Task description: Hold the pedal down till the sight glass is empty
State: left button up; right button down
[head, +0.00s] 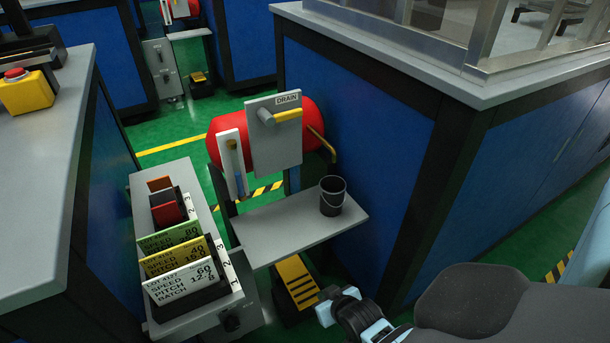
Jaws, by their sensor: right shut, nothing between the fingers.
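The yellow and black striped pedal (297,284) sits low under the grey shelf. My right gripper (327,307) is shut and empty, at the pedal's right front edge. I cannot tell whether it touches the pedal or how far the pedal is pressed. The sight glass (236,166) is a narrow upright tube on a white plate at the left of the red tank (313,125). Blue shows in its lower part, with a brownish piece near its top. A grey panel marked DRAIN (276,146) carries a yellow handle (288,114). My left gripper is out of view.
A black bucket (333,197) stands on the grey shelf (290,228), below a bent yellow spout (328,147). A rack (155,312) of lot cards stands left of the pedal. Blue cabinets (345,130) rise close on the right. A yellow box with a red button (25,90) sits far left.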

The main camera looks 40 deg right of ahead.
aim_at(305, 290)
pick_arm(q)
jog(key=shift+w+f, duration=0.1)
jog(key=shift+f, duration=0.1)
pick_arm(e)
jog(key=shift+w+f, duration=0.2)
jog(key=shift+w, duration=0.15)
